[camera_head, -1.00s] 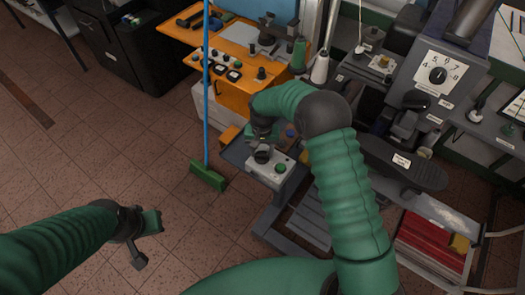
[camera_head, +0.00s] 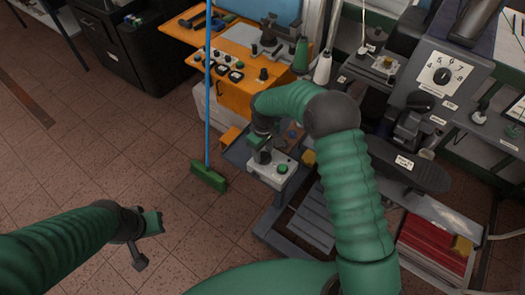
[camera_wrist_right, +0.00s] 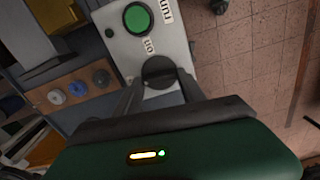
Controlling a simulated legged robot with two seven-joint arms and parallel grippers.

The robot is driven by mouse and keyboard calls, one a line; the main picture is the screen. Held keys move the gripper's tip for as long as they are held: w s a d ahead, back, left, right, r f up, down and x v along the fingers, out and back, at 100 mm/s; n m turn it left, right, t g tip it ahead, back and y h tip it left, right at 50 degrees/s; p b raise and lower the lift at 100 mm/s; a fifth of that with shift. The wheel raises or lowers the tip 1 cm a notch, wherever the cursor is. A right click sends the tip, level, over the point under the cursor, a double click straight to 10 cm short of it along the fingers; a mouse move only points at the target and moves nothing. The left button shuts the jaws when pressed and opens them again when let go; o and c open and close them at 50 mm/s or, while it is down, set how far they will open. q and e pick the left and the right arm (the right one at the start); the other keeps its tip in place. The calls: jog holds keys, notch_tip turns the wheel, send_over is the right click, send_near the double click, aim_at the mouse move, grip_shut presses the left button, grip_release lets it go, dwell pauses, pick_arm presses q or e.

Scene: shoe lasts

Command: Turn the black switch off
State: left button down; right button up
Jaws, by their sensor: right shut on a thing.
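The black switch (camera_wrist_right: 160,72) is a round knob on a light grey control box (camera_wrist_right: 165,25). A green button (camera_wrist_right: 137,18) and small labels are on the same box. In the head view the box (camera_head: 268,176) stands low in front of me, with the green button on its right. My right gripper (camera_wrist_right: 160,84) has its two fingers on either side of the black switch and is shut on it. In the head view the right gripper (camera_head: 262,150) is over the box and partly hides the switch. My left gripper (camera_head: 145,240) is over the floor, away from the box, and its finger gap looks open.
A green broom (camera_head: 208,175) with a blue handle stands left of the box. An orange workbench (camera_head: 240,65) is behind it. A dark machine with a numbered dial (camera_head: 441,76) stands at the right. The tiled floor at left is clear.

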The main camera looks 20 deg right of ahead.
jog(key=shift+s+d+f+n, duration=0.1)
jog(key=shift+s+n, duration=0.15)
jog(key=shift+n, duration=0.35)
jog(key=o, duration=1.4)
jog(key=shift+d, duration=0.1)
jog(key=shift+c, duration=0.2)
pick_arm(q)
jog(key=shift+s+d+r, duration=0.1)
jog(key=shift+s+d, duration=0.05)
jog(key=shift+s, duration=0.15)
pick_arm(e)
jog(key=shift+s, duration=0.1)
